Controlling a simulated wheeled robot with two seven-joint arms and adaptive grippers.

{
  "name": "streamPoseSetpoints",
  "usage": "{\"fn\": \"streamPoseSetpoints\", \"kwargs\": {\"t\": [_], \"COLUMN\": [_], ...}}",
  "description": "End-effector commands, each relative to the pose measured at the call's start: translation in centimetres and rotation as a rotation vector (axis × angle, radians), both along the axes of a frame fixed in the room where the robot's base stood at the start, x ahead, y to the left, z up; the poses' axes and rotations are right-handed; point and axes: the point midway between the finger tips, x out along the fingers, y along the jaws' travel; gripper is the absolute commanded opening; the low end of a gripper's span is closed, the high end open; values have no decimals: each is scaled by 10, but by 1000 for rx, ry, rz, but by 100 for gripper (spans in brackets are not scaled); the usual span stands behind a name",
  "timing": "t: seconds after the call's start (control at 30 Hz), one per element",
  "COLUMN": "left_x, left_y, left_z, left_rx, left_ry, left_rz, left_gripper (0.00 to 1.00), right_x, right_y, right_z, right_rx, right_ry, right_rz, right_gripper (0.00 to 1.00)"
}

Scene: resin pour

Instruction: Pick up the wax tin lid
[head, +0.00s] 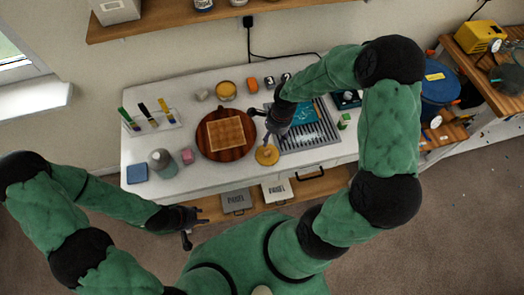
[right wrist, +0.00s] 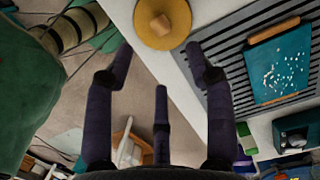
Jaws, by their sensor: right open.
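The wax tin lid, a round yellow disc with a small knob (head: 266,154), lies near the front edge of the white table, between the round wooden board and the slatted grey mat. In the right wrist view the lid (right wrist: 178,36) is at the top centre, beyond the fingertips. My right gripper (head: 263,127) is open and empty, above the table just behind the lid in the head view. Its spread fingers (right wrist: 160,62) show in the right wrist view. My left gripper (head: 193,226) is open and empty, low in front of the table, far from the lid.
The round wooden board (head: 205,144) holds a pale square grid. The slatted mat (head: 322,143) carries a teal piece. An orange-topped tin (head: 226,91) and small blocks stand behind. Pens in a rack (head: 148,127) and a grey jar (head: 162,163) are left.

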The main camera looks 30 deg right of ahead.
Motion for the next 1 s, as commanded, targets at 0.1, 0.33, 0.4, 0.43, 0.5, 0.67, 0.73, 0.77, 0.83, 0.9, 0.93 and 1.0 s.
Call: {"fn": "streamPoseSetpoints", "kwargs": {"t": [0.1,0.33,0.4,0.43,0.5,0.67,0.73,0.77,0.83,0.9,0.93,1.0], "left_x": [-1,-1,0,0,0,0,0,0,0,0,0,0], "left_y": [0,0,0,0,0,0,0,0,0,0,0,0], "left_z": [-2,-5,-5,-5,-4,-3,-2,-3,-4,-4,-4,-4], "left_rx": [0,0,0,0,0,0,0,0,0,0,0,0], "left_ry": [2,1,1,1,1,1,1,1,1,0,1,1], "left_rz": [-1,0,0,0,0,0,0,0,0,0,0,0], "left_gripper": [40,40,40,40,40,40,40,40,40,40,40,40], "right_x": [-1,1,2,2,2,3,4,4,5,5,5,6], "right_y": [3,7,8,8,8,12,14,14,15,16,16,16], "right_z": [-19,-48,-51,-52,-56,-74,-84,-88,-96,-101,-102,-103], "right_rx": [1,1,0,0,1,1,2,1,1,0,1,0], "right_ry": [5,4,2,1,2,5,5,5,3,2,2,1], "right_rz": [2,2,0,0,-1,2,1,2,-1,0,-1,-1], "right_gripper": [55,55,55,55,55,55,55,55,55,55,55,55]}}
